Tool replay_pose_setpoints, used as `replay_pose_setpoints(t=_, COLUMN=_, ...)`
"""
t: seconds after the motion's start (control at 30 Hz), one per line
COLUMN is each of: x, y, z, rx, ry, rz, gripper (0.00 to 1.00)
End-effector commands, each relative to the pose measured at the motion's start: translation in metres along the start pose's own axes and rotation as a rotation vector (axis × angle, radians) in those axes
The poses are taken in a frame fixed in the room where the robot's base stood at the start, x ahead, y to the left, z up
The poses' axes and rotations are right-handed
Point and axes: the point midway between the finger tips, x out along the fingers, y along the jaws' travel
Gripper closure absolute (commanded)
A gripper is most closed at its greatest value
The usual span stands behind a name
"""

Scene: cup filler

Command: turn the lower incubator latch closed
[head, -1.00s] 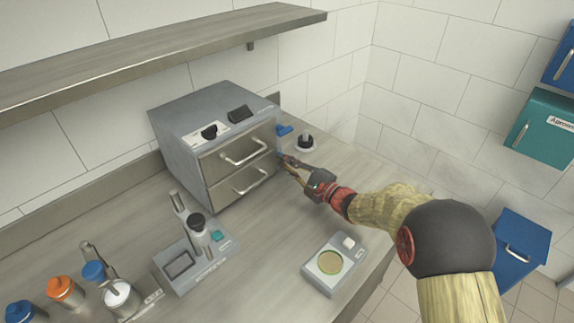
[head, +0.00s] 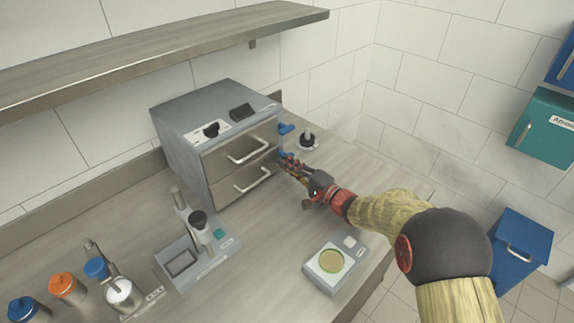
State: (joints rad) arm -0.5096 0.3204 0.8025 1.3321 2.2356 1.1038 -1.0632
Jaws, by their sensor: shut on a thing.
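The grey incubator (head: 180,150) stands against the back wall with two drawer fronts, each with a bar handle. The upper blue latch (head: 286,128) sticks out at the right edge of its front. The lower blue latch (head: 285,154) shows just below it, partly hidden by my gripper. My gripper (head: 289,163) is at the lower latch, its fingers shut on it. The fingertips are small in the view, and the exact angle of the latch is hard to make out.
A black knob-like item (head: 307,140) stands on the bench right of the incubator. A scale with a yellow dish (head: 331,261) sits at the bench's front edge. A device (head: 192,255) and several capped bottles (head: 66,288) stand at left. A shelf (head: 150,50) hangs above.

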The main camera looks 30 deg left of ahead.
Motion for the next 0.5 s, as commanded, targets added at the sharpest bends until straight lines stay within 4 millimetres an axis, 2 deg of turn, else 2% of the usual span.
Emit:
replay_pose_setpoints(t=0.3, x=-0.0007, y=0.0039, z=0.0012, rx=0.001, ry=-0.001, rz=0.005, gripper=1.0)
replay_pose_setpoints(t=0.33, x=-0.0007, y=0.0039, z=0.0013, rx=0.001, ry=-0.001, rz=0.005, gripper=0.9)
replay_pose_setpoints(t=0.5, x=-0.0006, y=0.0034, z=0.0011, rx=0.001, ry=-0.001, rz=0.005, gripper=0.8)
